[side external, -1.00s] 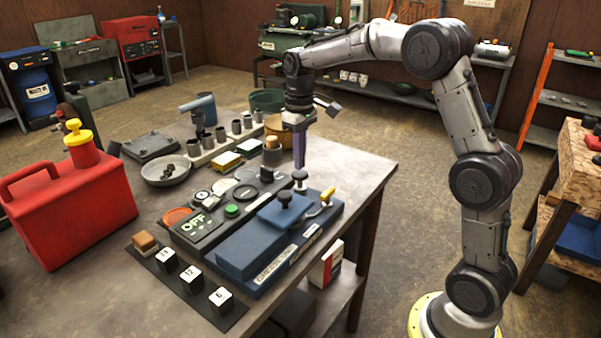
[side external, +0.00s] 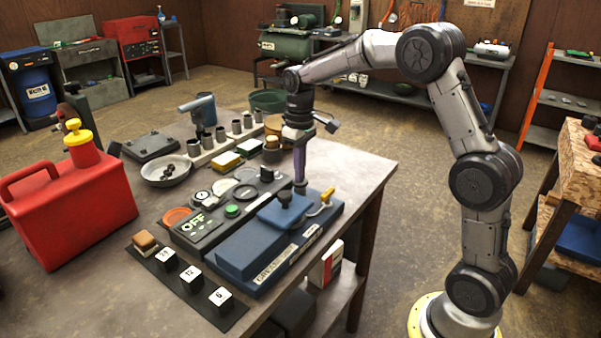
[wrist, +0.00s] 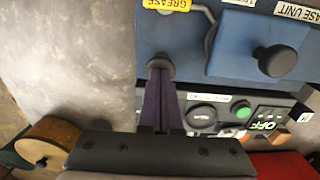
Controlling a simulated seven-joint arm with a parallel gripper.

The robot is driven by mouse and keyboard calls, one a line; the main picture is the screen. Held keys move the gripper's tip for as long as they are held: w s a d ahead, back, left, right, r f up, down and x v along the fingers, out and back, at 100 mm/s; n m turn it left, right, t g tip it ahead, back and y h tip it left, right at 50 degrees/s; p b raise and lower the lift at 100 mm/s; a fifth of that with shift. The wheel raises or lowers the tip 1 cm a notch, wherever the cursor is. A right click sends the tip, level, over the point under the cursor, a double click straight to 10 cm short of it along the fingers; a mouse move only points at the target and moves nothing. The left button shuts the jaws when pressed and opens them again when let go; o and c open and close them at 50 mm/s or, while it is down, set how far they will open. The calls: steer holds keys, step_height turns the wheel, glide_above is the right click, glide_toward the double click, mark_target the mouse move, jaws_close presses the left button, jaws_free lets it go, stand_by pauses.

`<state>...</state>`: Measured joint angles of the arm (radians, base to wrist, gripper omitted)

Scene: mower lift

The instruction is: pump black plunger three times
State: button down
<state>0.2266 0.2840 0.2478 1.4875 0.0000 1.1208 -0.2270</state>
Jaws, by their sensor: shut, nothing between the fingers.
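My gripper (side external: 300,183) is shut and empty, pointing straight down at the back edge of the blue grease unit (side external: 238,252). In the wrist view its purple fingertips (wrist: 160,74) meet a small dark round plunger cap (wrist: 159,60); they appear to touch its top. In the side view the cap is mostly hidden by the fingertips, low at the unit's surface. A second, larger black knob (side external: 285,197) stands on the raised blue block, apart from the fingers; it also shows in the wrist view (wrist: 276,60).
The grey panel (side external: 205,235) with a green button (side external: 232,210) and OFF display adjoins the unit. A red fuel can (side external: 70,205) stands far left. Bare tabletop (side external: 350,168) lies to the right.

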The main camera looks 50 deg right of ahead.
steer(key=shift+r, duration=2.85)
steer(key=shift+r, duration=0.1)
step_height(320, 180, up, 4)
steer(key=shift+f, duration=3.15)
steer(key=shift+f, duration=1.9)
steer(key=shift+r, duration=0.1)
